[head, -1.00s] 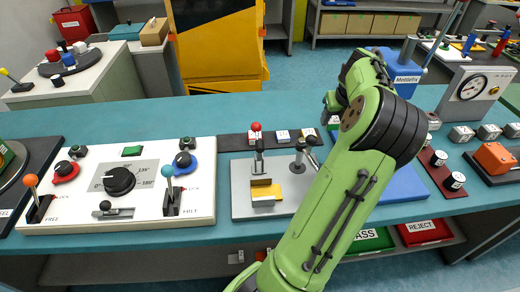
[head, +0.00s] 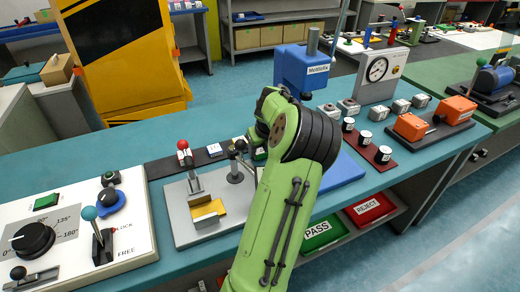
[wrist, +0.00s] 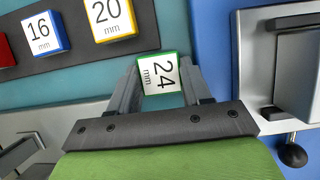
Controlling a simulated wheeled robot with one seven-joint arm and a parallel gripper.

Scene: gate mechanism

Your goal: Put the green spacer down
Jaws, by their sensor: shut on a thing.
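The green spacer (wrist: 158,74), with a white top face marked 24 mm, sits between the fingers of my gripper (wrist: 158,68) in the wrist view. The gripper is shut on it. In the wrist view the spacer appears beside the right end of the dark spacer strip (wrist: 75,57); I cannot tell its height above the table. In the head view a bit of green spacer (head: 260,153) shows beside my arm, which hides most of the gripper.
The blue 16 mm spacer (wrist: 43,33) and yellow 20 mm spacer (wrist: 109,18) stand on the strip. A grey fixture plate (head: 185,228) with a red-knobbed lever (head: 187,165) lies in front. A blue press (head: 303,70) stands to the right.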

